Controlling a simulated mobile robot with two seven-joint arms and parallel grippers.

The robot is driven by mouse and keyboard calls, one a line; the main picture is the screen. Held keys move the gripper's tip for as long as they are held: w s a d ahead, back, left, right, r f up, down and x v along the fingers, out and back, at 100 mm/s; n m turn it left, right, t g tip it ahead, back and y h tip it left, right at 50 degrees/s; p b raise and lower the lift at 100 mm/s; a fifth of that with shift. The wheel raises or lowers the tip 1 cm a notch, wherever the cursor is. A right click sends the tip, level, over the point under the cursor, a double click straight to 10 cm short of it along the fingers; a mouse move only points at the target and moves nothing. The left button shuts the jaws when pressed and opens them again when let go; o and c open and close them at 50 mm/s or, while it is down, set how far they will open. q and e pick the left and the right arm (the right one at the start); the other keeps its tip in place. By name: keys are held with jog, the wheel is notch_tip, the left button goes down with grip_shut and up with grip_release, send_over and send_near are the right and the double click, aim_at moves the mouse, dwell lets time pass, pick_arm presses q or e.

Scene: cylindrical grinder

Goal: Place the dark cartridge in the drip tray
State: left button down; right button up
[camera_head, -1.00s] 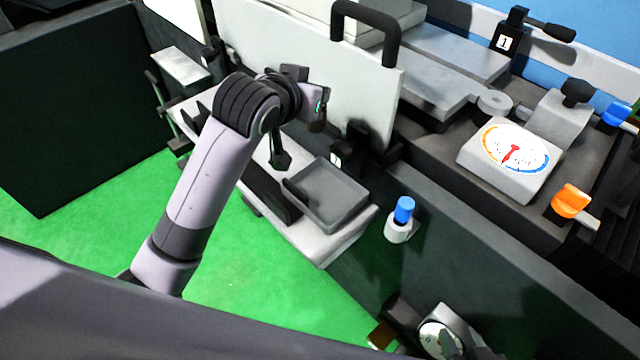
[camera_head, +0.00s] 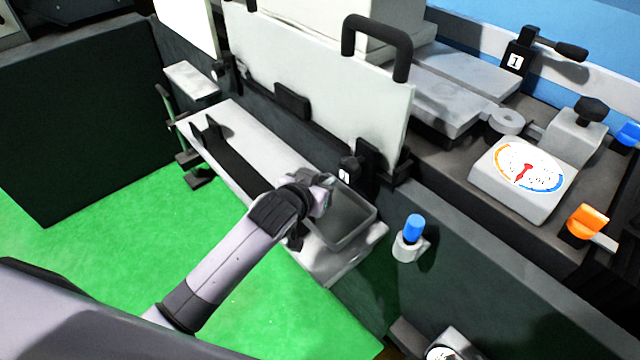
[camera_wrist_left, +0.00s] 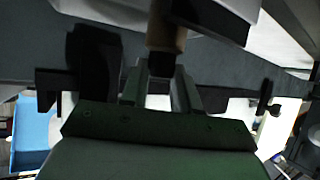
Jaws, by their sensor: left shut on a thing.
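The drip tray (camera_head: 352,237) is a grey, shallow, open box on the right end of the pale shelf. My left gripper (camera_head: 322,190) is at the tray's left rear side, and my wrist hides part of the tray. In the left wrist view my left gripper (camera_wrist_left: 160,82) is shut on a dark-ended, brownish cylinder, which I take as the dark cartridge (camera_wrist_left: 166,38). The cartridge is not clearly visible in the head view. I cannot tell whether it touches the tray. My right gripper is not in view.
A pale upright panel with a black handle (camera_head: 378,35) stands behind the tray. A black bracket (camera_head: 366,165) is close to the tray's back edge. A blue-topped knob (camera_head: 413,228) is to the right. The shelf's left part (camera_head: 215,112) has dark uprights.

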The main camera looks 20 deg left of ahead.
pick_arm(q)
jog(key=shift+f, duration=0.15)
jog(key=shift+f, duration=0.15)
jog(key=c, duration=0.8)
grip_release()
jog(key=shift+r, duration=0.2)
jog(key=p+v, duration=0.1)
jog(key=v, duration=1.1)
jog(key=shift+g, duration=0.8)
jog(key=s+a+f, duration=0.1)
jog(key=s+f, duration=0.4)
jog(key=s+a+f, duration=0.2)
jog(key=s+f, duration=0.3)
jog(key=f, duration=0.1)
jog(key=s+a+f, duration=0.2)
jog(key=s+f, duration=0.3)
jog(key=shift+s+f, duration=0.15)
